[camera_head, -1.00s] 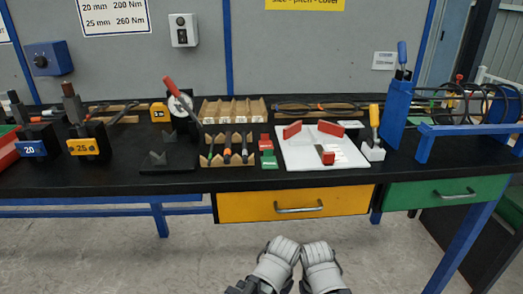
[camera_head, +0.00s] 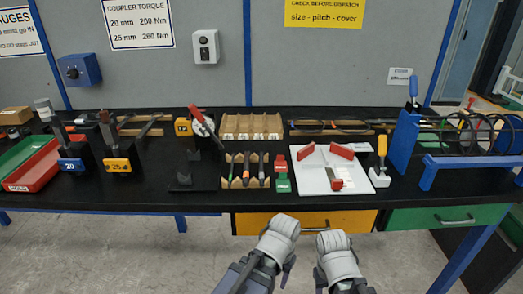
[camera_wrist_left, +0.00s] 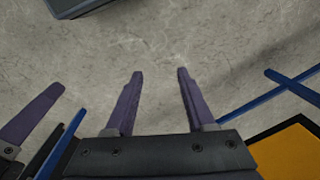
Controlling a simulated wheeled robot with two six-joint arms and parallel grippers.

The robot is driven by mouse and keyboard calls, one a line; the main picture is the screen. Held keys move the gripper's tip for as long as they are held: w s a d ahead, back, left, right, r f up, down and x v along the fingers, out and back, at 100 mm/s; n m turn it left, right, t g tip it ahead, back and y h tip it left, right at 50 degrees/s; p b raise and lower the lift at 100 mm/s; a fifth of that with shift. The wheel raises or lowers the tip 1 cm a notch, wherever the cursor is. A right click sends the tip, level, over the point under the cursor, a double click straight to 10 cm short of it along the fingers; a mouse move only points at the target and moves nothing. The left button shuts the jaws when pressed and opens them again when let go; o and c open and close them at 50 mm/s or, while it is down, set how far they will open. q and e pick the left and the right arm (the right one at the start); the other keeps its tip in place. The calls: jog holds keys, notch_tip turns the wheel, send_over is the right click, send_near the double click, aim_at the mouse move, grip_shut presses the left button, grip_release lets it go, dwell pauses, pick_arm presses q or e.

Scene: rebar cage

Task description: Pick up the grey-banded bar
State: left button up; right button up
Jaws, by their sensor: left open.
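Three short dark bars lie side by side in a notched wooden rack (camera_head: 230,183) near the middle of the bench in the head view. One shows a green band and one an orange band. The rightmost bar (camera_head: 262,169) looks dark with a greyish part, but its band is too small to be sure of. My left gripper (camera_wrist_left: 160,75) is open and empty over bare floor in the left wrist view. My right gripper's jaw opening cannot be seen.
A white board (camera_head: 316,182) with red pieces lies right of the rack, beside red and green blocks (camera_head: 282,175). A black stand (camera_head: 193,180) is to the left. A wooden sorter (camera_head: 250,126) stands behind. A blue frame (camera_head: 408,140) holds a cage at right.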

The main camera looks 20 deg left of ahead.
pick_arm(q)
jog(key=w+a+r+n+p, duration=0.1)
jog(key=a+r+p, duration=0.2)
jog(key=r+p, duration=0.65)
jog(key=w+a+r+n+p, duration=0.1)
jog(key=w+a+r+p, duration=0.1)
jog(key=r+p, duration=0.8)
jog(key=w+a+r+n+p, duration=0.1)
jog(key=a+r+p, duration=0.2)
jog(key=r+p, duration=0.65)
jog(key=n+t+h+b, duration=0.2)
jog(key=n+t+b, duration=0.1)
jog(key=t, duration=0.2)
send_near(261, 167)
jog(key=b+x, duration=0.7)
jog(key=x, duration=0.1)
jog(key=shift+f, duration=0.1)
grip_shut()
